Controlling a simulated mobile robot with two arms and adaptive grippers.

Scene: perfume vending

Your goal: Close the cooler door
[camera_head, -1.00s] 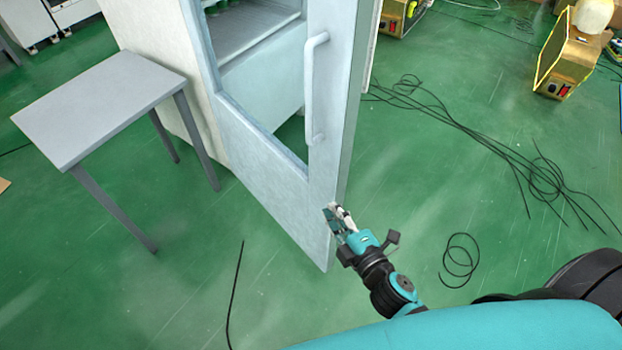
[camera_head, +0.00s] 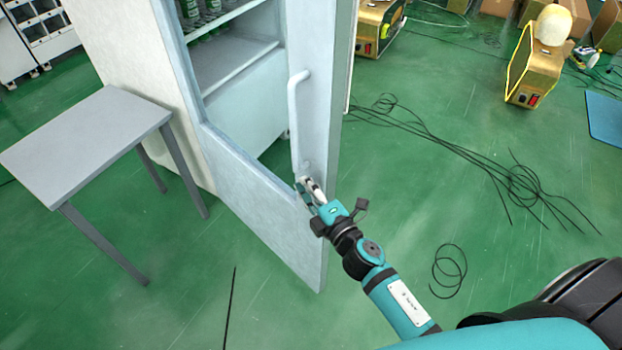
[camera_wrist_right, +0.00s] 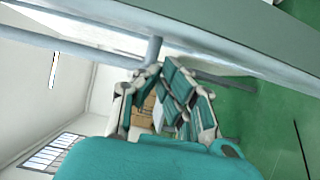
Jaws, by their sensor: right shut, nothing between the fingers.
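The cooler door (camera_head: 262,213) stands open in the head view, a pale frame with a see-through middle and a vertical bar handle (camera_head: 294,125) near its right edge. The cooler (camera_head: 130,75) is behind it, with bottles on a shelf. My right gripper (camera_head: 306,184) is shut and empty, at the door's right part just below the handle's lower end. In the right wrist view the gripper (camera_wrist_right: 165,85) has the handle (camera_wrist_right: 154,50) and the door edge (camera_wrist_right: 220,55) close beyond its fingers. I cannot tell whether it touches the door. My left gripper is not in view.
A grey table (camera_head: 90,145) stands left of the cooler. Black cables (camera_head: 450,150) lie on the green floor to the right, with a coil (camera_head: 449,270) nearer me. Gold boxes (camera_head: 537,65) stand at the back right. The floor in front of the door is mostly clear.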

